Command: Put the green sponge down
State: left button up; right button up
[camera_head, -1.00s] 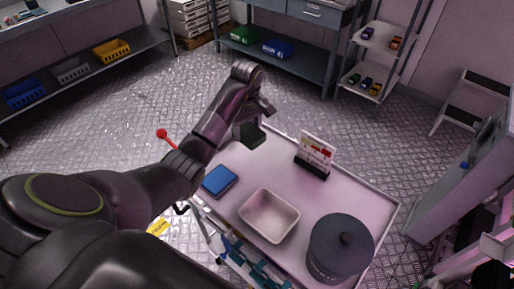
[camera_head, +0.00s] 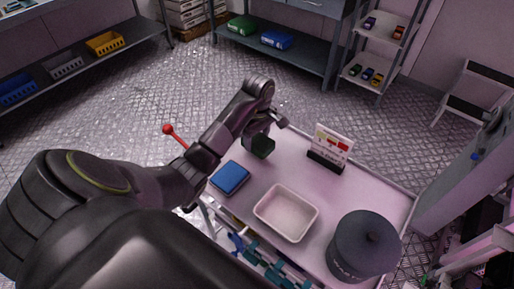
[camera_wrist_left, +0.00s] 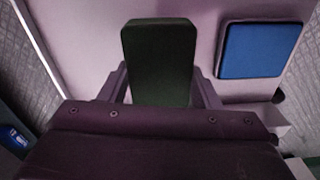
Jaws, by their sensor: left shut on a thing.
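The dark green sponge (camera_head: 262,146) is between the fingers of my left gripper (camera_head: 260,134), at the far left end of the cart top. In the left wrist view the sponge (camera_wrist_left: 159,60) stands out between the two fingers (camera_wrist_left: 160,92), which are shut on it. The pale cart top shows behind it; I cannot tell whether the sponge touches the surface. A blue sponge (camera_head: 230,177) lies flat on the cart nearby, and it also shows in the left wrist view (camera_wrist_left: 260,50). My right gripper is not in view.
On the cart top (camera_head: 300,180) are a white tray (camera_head: 286,213), a dark lidded pot (camera_head: 363,247) and a small card stand (camera_head: 329,150). Bare surface lies between the green sponge and the card stand. Shelves (camera_head: 290,60) stand at the back.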

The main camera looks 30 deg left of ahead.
aim_at(257, 140)
pick_arm(q)
notch_tip(257, 140, down, 3)
jog(key=shift+f+p, duration=0.1)
jog(key=shift+p, duration=0.2)
jog(key=shift+f, duration=0.2)
jog(key=o, duration=1.3)
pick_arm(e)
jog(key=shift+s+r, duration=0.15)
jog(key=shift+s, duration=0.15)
pick_arm(q)
jog(key=shift+r, duration=0.15)
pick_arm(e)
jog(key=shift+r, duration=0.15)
pick_arm(q)
jog(key=shift+r, duration=0.25)
notch_tip(257, 140, up, 6)
jog(key=shift+f, duration=0.25)
notch_tip(257, 140, up, 4)
jog(key=p, duration=0.4)
jog(key=shift+d, duration=0.15)
jog(key=shift+r+p, duration=1)
jog(key=shift+p, duration=0.3)
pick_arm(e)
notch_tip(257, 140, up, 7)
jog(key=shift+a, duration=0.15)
